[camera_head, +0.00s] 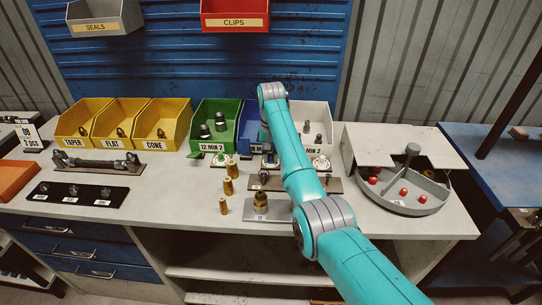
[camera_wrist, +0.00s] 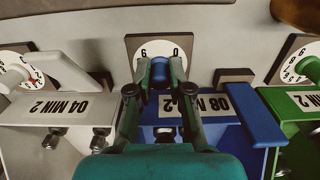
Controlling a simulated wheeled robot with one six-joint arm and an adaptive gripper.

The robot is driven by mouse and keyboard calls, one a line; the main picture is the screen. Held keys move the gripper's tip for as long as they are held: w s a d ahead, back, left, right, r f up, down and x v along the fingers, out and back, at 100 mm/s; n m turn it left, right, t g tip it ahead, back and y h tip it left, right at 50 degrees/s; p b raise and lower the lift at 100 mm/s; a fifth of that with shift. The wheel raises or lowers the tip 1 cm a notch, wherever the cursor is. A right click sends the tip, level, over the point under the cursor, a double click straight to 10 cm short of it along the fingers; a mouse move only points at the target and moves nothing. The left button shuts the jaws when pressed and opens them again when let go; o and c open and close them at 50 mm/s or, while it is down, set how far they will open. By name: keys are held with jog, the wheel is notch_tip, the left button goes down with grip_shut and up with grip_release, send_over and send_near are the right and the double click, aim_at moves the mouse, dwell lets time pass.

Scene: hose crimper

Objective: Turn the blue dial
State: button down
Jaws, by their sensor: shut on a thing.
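The blue dial (camera_wrist: 160,76) stands on a white round scale with numbers (camera_wrist: 148,50) in the wrist view. My gripper (camera_wrist: 160,72) has a fingertip on each side of the dial and is shut on it. The fingers hide parts of the dial and scale, so I cannot read its setting. In the head view my arm covers the gripper and the blue dial. The blue bin (camera_head: 250,126) is partly visible behind the arm; its blue front, labelled 08 MIN 2 (camera_wrist: 222,104), also shows in the wrist view.
A white dial (camera_head: 321,162) and a green dial (camera_head: 220,160) flank this spot, before the white bin (camera_head: 312,115) and green bin (camera_head: 215,112). Brass fittings (camera_head: 228,186) stand in front. A round grey tray with red pieces (camera_head: 420,203) is at the right.

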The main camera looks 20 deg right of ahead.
aim_at(271, 155)
jog(key=shift+m, duration=1.4)
jog(key=c, duration=1.1)
grip_release()
jog(key=shift+r, duration=3.75)
